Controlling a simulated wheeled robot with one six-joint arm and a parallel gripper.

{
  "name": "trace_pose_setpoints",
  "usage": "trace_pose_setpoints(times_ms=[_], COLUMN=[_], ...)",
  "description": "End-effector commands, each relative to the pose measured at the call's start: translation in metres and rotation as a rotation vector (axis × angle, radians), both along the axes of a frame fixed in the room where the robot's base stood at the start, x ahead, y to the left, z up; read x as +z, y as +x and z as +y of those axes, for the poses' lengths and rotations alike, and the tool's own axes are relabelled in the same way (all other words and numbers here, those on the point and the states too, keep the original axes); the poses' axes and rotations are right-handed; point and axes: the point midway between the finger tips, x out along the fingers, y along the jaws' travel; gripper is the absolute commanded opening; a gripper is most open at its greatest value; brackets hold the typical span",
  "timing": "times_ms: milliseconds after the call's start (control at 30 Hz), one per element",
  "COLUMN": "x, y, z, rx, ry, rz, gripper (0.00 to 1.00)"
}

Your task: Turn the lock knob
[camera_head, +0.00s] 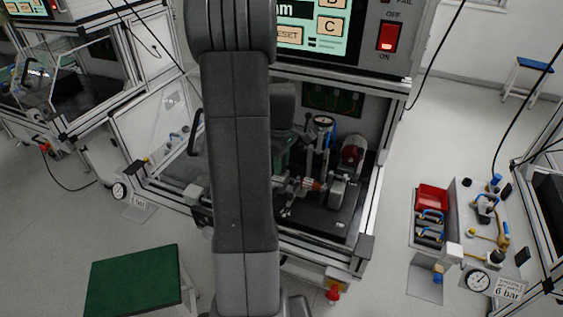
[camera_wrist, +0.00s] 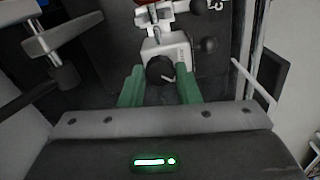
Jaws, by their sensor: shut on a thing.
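The lock knob (camera_wrist: 160,71) is round and black, with a light mark on its face. It sits on the front of a white block (camera_wrist: 167,48) in the wrist view. My gripper (camera_wrist: 160,76) has a green finger on each side of the knob and is shut on it. The exact contact at the fingertips is hard to make out. In the head view my arm stands in front of the test cabinet and hides the knob.
A panel with gauges and a red bin (camera_head: 432,196) stands at right. A green-topped stool (camera_head: 132,281) is at lower left.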

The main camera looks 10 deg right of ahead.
Motion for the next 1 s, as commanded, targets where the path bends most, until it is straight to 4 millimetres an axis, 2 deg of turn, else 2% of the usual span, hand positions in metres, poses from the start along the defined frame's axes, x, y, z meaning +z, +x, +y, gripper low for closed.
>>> trace_pose_setpoints(times_ms=[267,1000], x=[-0.0002,0.0004], y=[0.0004,0.0006], z=[0.0,0.0], rx=[0.164,0.861], ry=[0.0,-0.002], rz=[-0.002,-0.002], gripper=[0.07,0.07])
